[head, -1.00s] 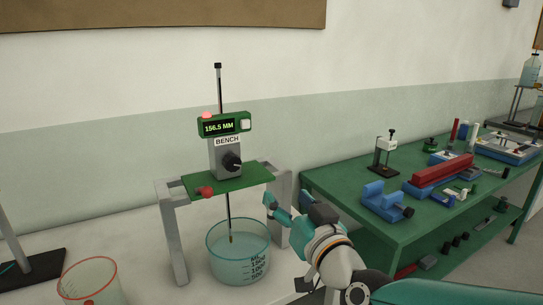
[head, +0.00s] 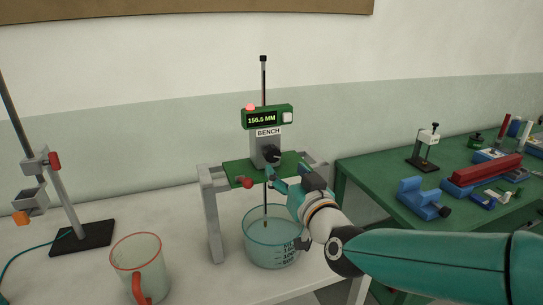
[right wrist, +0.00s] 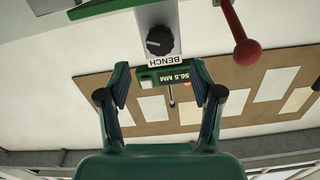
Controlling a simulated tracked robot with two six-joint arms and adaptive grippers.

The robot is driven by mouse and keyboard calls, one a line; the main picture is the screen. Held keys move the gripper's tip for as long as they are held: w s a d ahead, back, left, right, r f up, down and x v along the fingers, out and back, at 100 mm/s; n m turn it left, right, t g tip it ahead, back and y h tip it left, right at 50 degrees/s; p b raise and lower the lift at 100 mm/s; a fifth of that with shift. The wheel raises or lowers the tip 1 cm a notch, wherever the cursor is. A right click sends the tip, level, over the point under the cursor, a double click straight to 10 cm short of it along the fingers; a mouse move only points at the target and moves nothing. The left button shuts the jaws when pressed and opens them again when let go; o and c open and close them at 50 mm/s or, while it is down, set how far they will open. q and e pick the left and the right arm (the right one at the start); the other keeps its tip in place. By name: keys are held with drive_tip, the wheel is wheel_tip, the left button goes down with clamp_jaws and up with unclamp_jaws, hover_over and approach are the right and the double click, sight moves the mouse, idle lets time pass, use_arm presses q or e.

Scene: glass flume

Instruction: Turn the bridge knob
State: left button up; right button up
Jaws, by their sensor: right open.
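The black bridge knob (head: 271,153) sits on the grey block of the gauge marked BENCH, under a green display reading 156.5 MM (head: 267,118). In the right wrist view, which is upside down, the knob (right wrist: 160,40) lies beyond the fingertips, roughly centred between them. My right gripper (head: 277,177) is open and empty, just below and in front of the knob in the head view. In the right wrist view its two fingers (right wrist: 160,78) stand wide apart with nothing between them. I see no contact with the knob. My left gripper is not in view.
The gauge stands on a green bridge plate with grey legs (head: 212,225) and a red-tipped lever (head: 246,182). Its rod reaches into a glass beaker (head: 270,250). A red-rimmed jug (head: 140,265) and a clamp stand (head: 82,238) are at left. A cluttered green table (head: 375,180) is at right.

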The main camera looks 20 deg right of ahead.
sight(274, 156)
drive_tip(key=w+p, duration=0.1)
drive_tip(key=w, duration=0.6)
drive_tip(key=shift+a, duration=0.1)
drive_tip(key=c, duration=1.1)
drive_tip(key=shift+f+n, duration=0.1)
drive_tip(key=shift+n, duration=0.2)
drive_tip(key=shift+c, duration=0.2)
drive_tip(key=shift+n, duration=0.7)
